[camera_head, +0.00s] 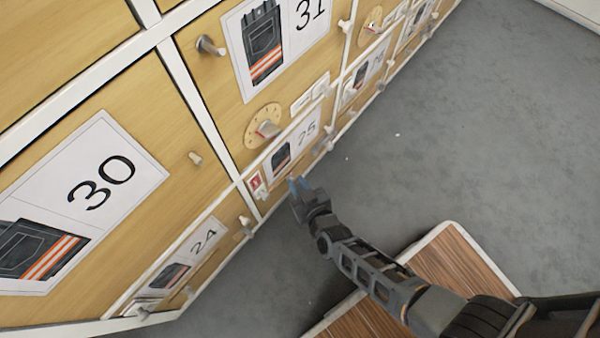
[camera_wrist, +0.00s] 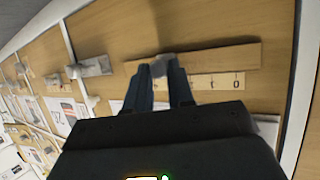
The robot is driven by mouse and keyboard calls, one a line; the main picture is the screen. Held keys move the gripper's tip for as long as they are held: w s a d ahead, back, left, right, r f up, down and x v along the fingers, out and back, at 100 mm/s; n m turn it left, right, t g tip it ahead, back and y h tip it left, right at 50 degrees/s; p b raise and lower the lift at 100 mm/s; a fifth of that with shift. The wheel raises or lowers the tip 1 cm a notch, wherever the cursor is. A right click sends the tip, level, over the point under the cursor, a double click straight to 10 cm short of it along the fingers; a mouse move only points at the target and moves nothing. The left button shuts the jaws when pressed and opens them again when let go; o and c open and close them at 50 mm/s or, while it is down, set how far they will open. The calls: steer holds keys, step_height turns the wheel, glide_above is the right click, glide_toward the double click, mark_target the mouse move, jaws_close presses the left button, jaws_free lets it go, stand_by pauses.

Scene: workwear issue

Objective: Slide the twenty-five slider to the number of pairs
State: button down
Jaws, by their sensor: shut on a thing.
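The panel marked 25 (camera_head: 308,131) is on a low wooden front in the head view, with a picture of dark workwear with orange stripes. My gripper (camera_head: 298,186) is at the lower edge of that panel. In the wrist view my gripper (camera_wrist: 160,74) is shut on the small grey slider knob (camera_wrist: 160,62). The knob sits at a wooden rail (camera_wrist: 220,57), left of its middle. A pale scale strip (camera_wrist: 205,82) with small digits runs along the rail. My fingers hide part of the scale, and the knob's exact mark cannot be read.
Fronts marked 30 (camera_head: 100,180), 31 (camera_head: 310,12) and 24 (camera_head: 204,240) surround it. A round dial (camera_head: 264,127) and several grey knobs stick out nearby. Grey floor (camera_head: 440,130) is clear to the right. A brown wood-topped surface (camera_head: 455,265) lies near my arm.

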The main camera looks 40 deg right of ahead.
steer(key=c, duration=1)
jaws_free()
steer(key=shift+p+v, duration=1.55)
steer(key=shift+v, duration=2.3)
steer(key=shift+a, duration=0.1)
